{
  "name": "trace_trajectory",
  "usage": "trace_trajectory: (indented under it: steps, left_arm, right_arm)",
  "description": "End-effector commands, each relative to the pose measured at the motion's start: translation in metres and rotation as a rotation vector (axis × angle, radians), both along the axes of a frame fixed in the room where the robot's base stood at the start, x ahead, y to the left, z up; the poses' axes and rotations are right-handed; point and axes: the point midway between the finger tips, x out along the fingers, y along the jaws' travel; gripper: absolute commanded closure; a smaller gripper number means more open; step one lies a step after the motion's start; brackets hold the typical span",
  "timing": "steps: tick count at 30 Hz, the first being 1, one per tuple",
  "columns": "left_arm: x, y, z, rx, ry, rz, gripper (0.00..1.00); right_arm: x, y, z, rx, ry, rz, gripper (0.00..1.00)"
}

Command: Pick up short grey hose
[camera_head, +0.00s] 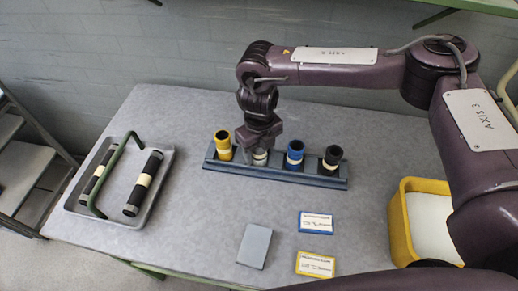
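A blue-grey rack (225,167) on the table holds short upright hoses in a row: a yellow one (222,146) at the left end, a blue one (295,154) and a black one (331,159). Between yellow and blue stands a pale, greyish hose (260,157), mostly hidden by my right gripper. My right gripper (261,147) points down right at the top of this hose. Its fingers are too small and covered to tell whether they are open or closed on it. My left gripper is not in view.
A grey tray (75,206) at left holds two dark rollers with cream bands and a green handle. A grey block (255,246), a blue-edged card (316,223) and a yellow-edged card (316,264) lie in front. A yellow bin (403,231) stands at right.

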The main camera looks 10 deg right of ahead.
Motion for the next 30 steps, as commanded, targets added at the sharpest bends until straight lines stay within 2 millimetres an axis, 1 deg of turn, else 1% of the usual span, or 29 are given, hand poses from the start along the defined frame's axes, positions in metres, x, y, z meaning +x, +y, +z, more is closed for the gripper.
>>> trace_trajectory:
  steps: [1, 2, 9, 17, 22, 26, 29, 30]
  left_arm:
    - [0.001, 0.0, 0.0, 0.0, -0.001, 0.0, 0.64]
    - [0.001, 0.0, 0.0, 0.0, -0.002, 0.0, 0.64]
    - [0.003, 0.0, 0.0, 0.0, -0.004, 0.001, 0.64]
    - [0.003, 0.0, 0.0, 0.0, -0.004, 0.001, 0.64]
    - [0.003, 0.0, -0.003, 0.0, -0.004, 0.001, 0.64]
    - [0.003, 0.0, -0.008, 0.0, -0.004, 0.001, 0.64]
    - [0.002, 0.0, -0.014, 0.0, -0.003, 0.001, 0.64]
    - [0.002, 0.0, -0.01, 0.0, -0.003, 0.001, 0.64]
  right_arm:
    - [0.0, 0.0, 0.0, 0.0, 0.0, 0.0, 0.54]
    - [0.0, 0.0, 0.0, 0.0, 0.0, 0.0, 0.58]
    - [0.0, 0.0, 0.001, 0.0, -0.001, -0.001, 0.89]
    - [0.001, 0.0, 0.002, 0.002, -0.001, -0.001, 0.9]
    - [0.002, 0.0, 0.014, 0.002, -0.004, -0.002, 0.9]
    - [0.002, 0.001, 0.035, 0.004, -0.006, 0.0, 0.9]
    - [0.002, 0.001, 0.059, 0.003, -0.007, 0.001, 0.9]
    - [0.003, 0.0, 0.075, 0.0, -0.011, 0.002, 0.9]
